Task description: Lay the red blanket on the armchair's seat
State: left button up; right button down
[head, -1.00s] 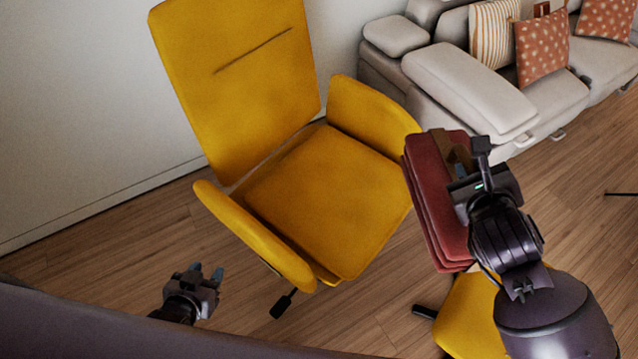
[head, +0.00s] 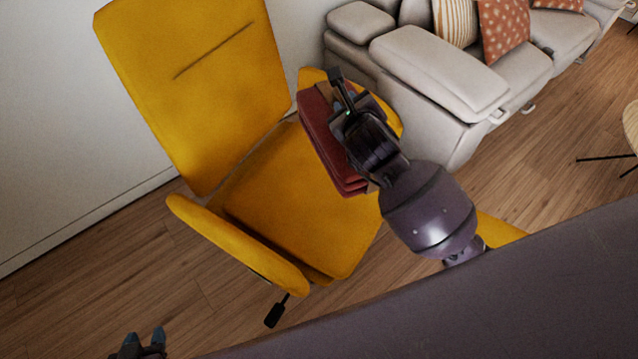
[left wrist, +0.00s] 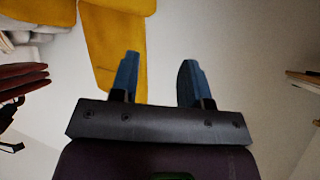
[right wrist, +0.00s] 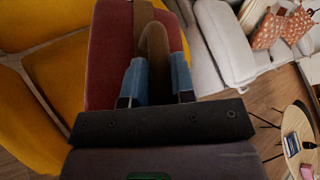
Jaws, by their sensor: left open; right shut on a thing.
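The folded red blanket (head: 323,143) is held by my right gripper (head: 342,100) above the right part of the yellow armchair's seat (head: 285,195), near its right armrest. In the right wrist view the blanket (right wrist: 104,60) has a brown strap (right wrist: 152,45) between the blue fingertips, and the gripper is shut on it. The blanket's far side is hidden. My left gripper (head: 143,340) is open and empty, low at the left, apart from the chair. Its spread fingers show in the left wrist view (left wrist: 158,80), with the blanket's edge (left wrist: 22,80) at the left.
The chair's left armrest (head: 235,243) and tall backrest (head: 200,80) bound the seat. A light grey sofa (head: 440,75) with cushions stands at the back right. A small round table (right wrist: 293,135) is at the right. Wooden floor at the lower left is clear.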

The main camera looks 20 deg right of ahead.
jog(key=shift+m+h, duration=0.7)
jog(key=shift+h, duration=0.1)
jog(key=w+f+b, duration=0.2)
jog(key=w+f, duration=0.5)
jog(key=shift+m, duration=0.3)
jog(key=w+f, duration=0.1)
jog(key=f, duration=0.1)
jog(key=w+a+f+b, duration=0.1)
jog(key=w+f, duration=0.1)
jog(key=w+a+f+b, duration=0.1)
jog(key=f, duration=0.1)
jog(key=shift+w, duration=0.3)
jog(key=shift+w+a+f, duration=0.2)
jog(key=shift+a+f, duration=0.05)
jog(key=shift+f, duration=0.05)
jog(key=shift+w+f+b, duration=0.1)
jog(key=shift+f+b, duration=0.25)
notch_tip(320, 180, down, 20)
jog(key=b, duration=0.9)
pick_arm(q)
notch_tip(320, 180, down, 10)
jog(key=m+g, duration=0.1)
jog(key=shift+d+f+m, duration=0.15)
jog(key=shift+d+m, duration=0.15)
jog(key=shift+d, duration=0.15)
pick_arm(e)
jog(key=c, duration=1)
grip_release()
